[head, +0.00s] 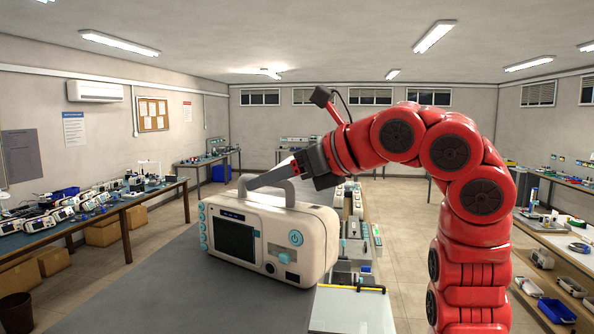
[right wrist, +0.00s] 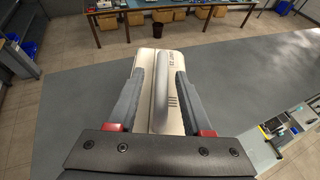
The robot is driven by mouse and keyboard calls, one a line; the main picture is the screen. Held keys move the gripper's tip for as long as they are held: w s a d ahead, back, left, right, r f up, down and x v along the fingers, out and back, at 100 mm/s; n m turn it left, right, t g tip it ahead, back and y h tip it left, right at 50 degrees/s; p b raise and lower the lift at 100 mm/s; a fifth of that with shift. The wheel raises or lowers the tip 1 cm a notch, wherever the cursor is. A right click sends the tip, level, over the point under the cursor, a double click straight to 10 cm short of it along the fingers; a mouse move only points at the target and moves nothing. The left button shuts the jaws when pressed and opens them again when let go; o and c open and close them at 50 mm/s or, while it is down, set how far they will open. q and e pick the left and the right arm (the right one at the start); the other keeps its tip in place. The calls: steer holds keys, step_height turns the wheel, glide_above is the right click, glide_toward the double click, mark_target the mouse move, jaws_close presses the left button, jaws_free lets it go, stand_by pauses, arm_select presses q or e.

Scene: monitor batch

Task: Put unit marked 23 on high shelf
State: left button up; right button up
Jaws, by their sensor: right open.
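A cream monitor unit (head: 270,240) stands upright on a grey bench top, with a dark screen, teal knobs and a grey carry handle on top. In the right wrist view the unit (right wrist: 144,62) shows from above, with small lettering beside its handle that I cannot read surely. My right gripper (head: 247,184) is at the handle. Its open fingers (right wrist: 160,80) lie on either side of the handle, with gaps visible. My left gripper is not in view. I cannot pick out a high shelf.
The grey bench top (head: 150,290) is clear to the left of the unit. Other equipment (head: 355,245) stands behind and right of it. Side tables with devices line the left wall (head: 110,215) and right wall (head: 560,240). A dark bin (head: 16,312) stands at lower left.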

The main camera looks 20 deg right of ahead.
steer(key=p+v, duration=0.3)
steer(key=v, duration=0.7)
steer(key=shift+s+d, duration=0.15)
steer(key=shift+s, duration=0.15)
